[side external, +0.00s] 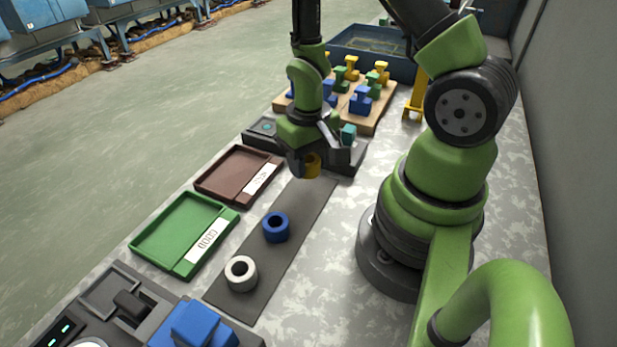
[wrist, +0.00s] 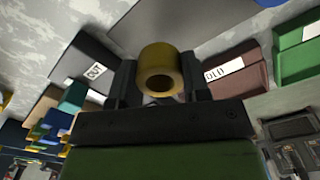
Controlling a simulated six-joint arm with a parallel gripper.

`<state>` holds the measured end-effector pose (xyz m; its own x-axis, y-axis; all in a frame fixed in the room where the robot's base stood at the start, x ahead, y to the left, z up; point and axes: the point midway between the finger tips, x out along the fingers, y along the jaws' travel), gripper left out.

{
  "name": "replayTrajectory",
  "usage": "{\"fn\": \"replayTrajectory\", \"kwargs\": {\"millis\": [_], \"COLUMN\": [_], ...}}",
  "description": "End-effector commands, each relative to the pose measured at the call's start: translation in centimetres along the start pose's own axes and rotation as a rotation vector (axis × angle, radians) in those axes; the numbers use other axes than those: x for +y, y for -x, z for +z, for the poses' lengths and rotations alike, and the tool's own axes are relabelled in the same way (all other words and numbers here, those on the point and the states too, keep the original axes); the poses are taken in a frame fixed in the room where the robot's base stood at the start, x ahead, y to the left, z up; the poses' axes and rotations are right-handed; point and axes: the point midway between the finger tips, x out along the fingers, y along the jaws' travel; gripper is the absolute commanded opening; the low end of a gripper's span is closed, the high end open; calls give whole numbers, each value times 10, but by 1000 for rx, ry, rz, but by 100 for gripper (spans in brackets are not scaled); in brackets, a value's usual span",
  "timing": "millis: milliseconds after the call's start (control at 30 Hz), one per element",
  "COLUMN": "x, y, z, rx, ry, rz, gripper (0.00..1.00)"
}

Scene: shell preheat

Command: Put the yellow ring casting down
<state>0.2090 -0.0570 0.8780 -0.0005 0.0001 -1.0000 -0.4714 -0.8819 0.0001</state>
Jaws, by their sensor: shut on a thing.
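The yellow ring casting (side external: 311,166) is between the jaws of my gripper (side external: 313,168), at the far end of the dark grey mat (side external: 257,262). In the wrist view the ring (wrist: 160,70) sits between the two dark fingers (wrist: 160,82), its hole facing the camera. My gripper is shut on it. I cannot tell whether the ring touches the mat. A blue ring (side external: 276,228) stands mid-mat, and a white ring (side external: 241,273) stands nearer the camera.
A brown tray (side external: 205,187) and a green tray (side external: 152,240) lie left of the mat. A wooden board (side external: 384,113) with several coloured castings and a blue bin (side external: 345,43) stand behind. A blue block fixture (side external: 195,325) is at the front.

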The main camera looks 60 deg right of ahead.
Motion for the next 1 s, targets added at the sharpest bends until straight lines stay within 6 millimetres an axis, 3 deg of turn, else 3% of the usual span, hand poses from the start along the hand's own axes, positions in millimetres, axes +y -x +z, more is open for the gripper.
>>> {"fn": "replayTrajectory", "kwargs": {"millis": [400, 833, 867, 967, 1000], "x": [0, 0, 0, 0, 0], "y": [-41, -47, -47, -46, -46], "z": [0, 0, 0, 0, 0], "rx": [-2, 0, 1, 1, 1], "ry": [0, 1, 1, 0, 0], "rz": [1, 0, 0, 0, 0], "gripper": [18, 18, 45, 68, 68]}}
